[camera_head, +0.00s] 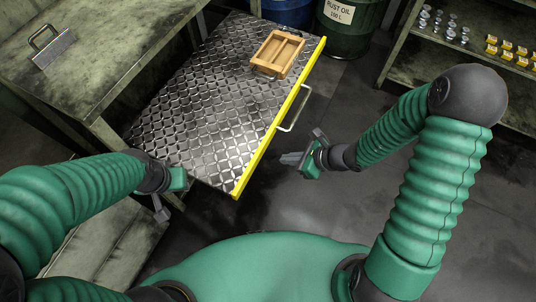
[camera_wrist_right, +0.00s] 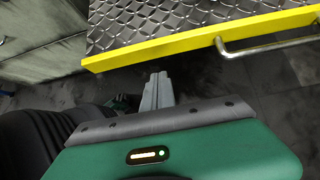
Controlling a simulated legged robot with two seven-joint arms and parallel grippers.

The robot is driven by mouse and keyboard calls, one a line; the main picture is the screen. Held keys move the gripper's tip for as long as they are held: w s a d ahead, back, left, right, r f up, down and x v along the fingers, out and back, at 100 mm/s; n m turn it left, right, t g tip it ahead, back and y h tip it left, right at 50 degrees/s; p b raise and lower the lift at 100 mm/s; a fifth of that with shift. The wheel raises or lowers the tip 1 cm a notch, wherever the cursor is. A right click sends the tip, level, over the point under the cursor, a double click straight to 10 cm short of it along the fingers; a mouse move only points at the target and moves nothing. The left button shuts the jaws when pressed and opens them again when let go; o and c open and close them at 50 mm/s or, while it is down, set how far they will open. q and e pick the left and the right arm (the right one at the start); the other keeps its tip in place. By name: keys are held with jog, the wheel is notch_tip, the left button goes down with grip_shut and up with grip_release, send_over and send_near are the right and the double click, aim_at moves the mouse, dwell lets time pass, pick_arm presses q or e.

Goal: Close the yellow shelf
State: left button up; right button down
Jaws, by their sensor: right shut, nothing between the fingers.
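The yellow shelf (camera_head: 195,110) is a diamond-plate metal tray with a yellow front edge (camera_head: 282,110). It sticks out from the metal workbench. A metal bar handle (camera_head: 302,108) is on the yellow edge; in the right wrist view the handle (camera_wrist_right: 270,46) is at upper right. My right gripper (camera_head: 283,158) is shut and empty, just outside the yellow edge and nearer to me than the handle. In the right wrist view its fingers (camera_wrist_right: 157,88) show below the edge, apart from the handle.
A wooden box (camera_head: 277,54) lies on the shelf's far end. The workbench (camera_head: 90,60) at left holds a scraper-like tool (camera_head: 52,47). A green oil drum (camera_head: 349,25) and a blue drum (camera_head: 288,12) stand behind. A rack (camera_head: 440,62) with small parts is at upper right. Floor beside the handle is clear.

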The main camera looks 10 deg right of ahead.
aim_at(260, 154)
jog(key=w+a+f, duration=0.1)
jog(key=w+a+b, duration=0.1)
jog(key=a, duration=0.1)
jog(key=w+a+f, duration=0.1)
jog(key=a, duration=0.1)
jog(key=shift+f, duration=0.3)
jog(key=shift+w+a, duration=0.35)
jog(key=shift+a, duration=0.05)
